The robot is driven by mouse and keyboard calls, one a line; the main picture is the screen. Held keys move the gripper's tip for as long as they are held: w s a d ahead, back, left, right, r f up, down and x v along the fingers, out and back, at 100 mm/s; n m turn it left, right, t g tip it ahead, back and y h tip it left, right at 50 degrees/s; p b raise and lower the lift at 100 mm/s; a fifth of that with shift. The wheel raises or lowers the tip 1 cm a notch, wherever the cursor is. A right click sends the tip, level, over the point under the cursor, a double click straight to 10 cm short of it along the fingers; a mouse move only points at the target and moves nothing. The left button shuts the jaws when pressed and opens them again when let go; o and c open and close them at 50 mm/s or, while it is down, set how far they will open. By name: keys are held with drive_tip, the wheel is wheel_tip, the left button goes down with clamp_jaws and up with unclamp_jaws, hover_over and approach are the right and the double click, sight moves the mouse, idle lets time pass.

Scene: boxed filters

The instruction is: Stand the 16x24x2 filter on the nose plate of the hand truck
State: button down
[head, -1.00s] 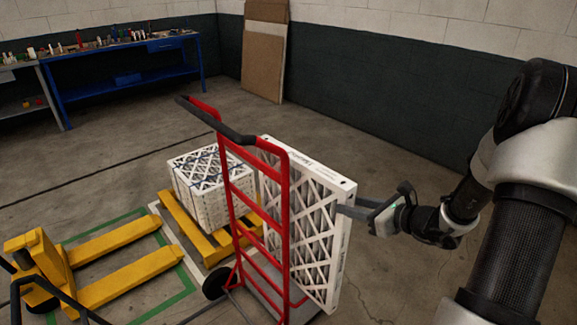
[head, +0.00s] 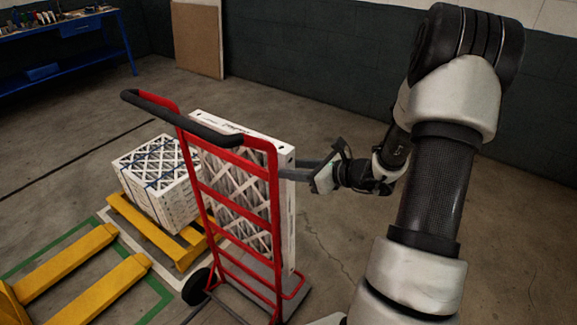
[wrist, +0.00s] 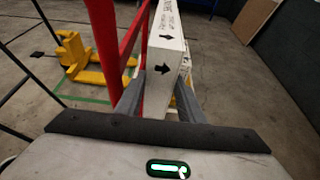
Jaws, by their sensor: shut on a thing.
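The filter (head: 291,222) is a white-framed, flat panel with a lattice face. It stands upright behind the red frame of the hand truck (head: 273,200) in the head view, partly hidden by its rails. My gripper (head: 290,171) is shut on the filter's right edge. In the wrist view, my gripper (wrist: 158,98) has one finger on each side of the filter (wrist: 166,58), whose narrow edge carries black arrows. The grey nose plate (head: 263,270) shows low between the rails. The filter's lower edge is just above or on it; contact cannot be told.
A strapped stack of filters (head: 160,180) sits on a yellow pallet (head: 150,232) left of the truck. A yellow pallet jack (head: 70,262) is at lower left. A blue workbench (head: 75,50) and leaning boards (head: 197,40) are behind. Floor to the right is open.

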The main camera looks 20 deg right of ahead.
drive_tip(key=b, duration=1.8)
hover_over(292, 251)
wheel_tip(292, 251, down, 26)
drive_tip(key=shift+r, duration=0.25)
drive_tip(key=shift+f, duration=6.55)
drive_tip(key=c, duration=1.1)
unclamp_jaws()
drive_tip(key=shift+s+f, duration=0.1)
